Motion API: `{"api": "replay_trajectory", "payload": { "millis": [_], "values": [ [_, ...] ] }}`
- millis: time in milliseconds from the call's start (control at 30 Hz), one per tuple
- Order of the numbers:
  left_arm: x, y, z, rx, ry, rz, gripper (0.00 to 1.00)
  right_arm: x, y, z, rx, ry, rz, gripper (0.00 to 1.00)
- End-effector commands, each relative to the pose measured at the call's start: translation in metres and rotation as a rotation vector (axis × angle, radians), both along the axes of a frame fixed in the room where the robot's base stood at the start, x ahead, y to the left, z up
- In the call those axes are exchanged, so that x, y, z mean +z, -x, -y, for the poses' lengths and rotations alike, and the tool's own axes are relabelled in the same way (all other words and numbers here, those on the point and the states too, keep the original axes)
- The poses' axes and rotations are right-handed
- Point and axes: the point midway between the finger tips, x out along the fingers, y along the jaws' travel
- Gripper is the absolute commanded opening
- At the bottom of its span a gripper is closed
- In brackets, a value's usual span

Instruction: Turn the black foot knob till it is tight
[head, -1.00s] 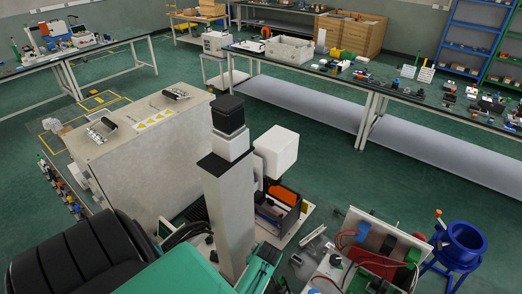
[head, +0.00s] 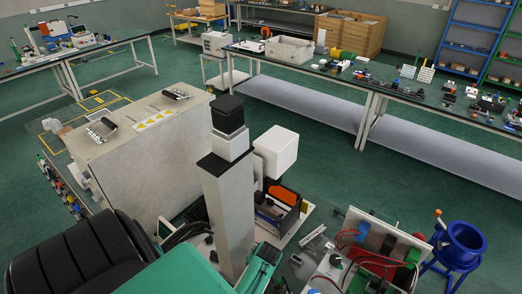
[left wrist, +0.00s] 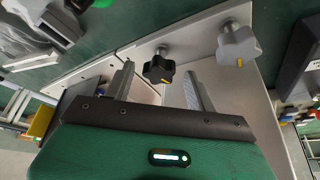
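The black foot knob (left wrist: 158,68) is a lobed star knob with a small yellow mark, on a short metal stud at a pale plate's edge in the left wrist view. My left gripper (left wrist: 160,74) is open, one finger on each side of the black knob, with visible gaps on both sides. A similar grey knob (left wrist: 238,45) stands to the right, outside the fingers. In the head view neither the knobs nor my gripper fingers can be made out. My right gripper is in neither view.
A pale upright column (head: 229,215) with a black cap stands mid-scene, a large beige cabinet (head: 150,155) to its left. An open box with red wires (head: 370,250) and a blue tub (head: 460,243) are at lower right. Long workbenches (head: 375,90) stand behind, with clear green floor in front.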

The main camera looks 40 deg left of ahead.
Motion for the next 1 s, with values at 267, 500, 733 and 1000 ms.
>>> {"api": "replay_trajectory", "payload": {
  "millis": [267,500,733,1000],
  "values": [
    [0.006,0.0,0.0,0.0,0.0,0.001,0.56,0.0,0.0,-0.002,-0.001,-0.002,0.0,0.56],
    [0.03,0.0,0.0,0.001,0.0,0.002,0.56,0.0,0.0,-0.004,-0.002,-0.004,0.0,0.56],
    [0.053,0.0,0.0,0.001,0.0,0.002,0.56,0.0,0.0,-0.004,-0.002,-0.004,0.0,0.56],
    [0.07,0.0,0.0,0.0,0.0,0.001,0.56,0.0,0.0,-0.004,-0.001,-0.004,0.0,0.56]
  ]
}}
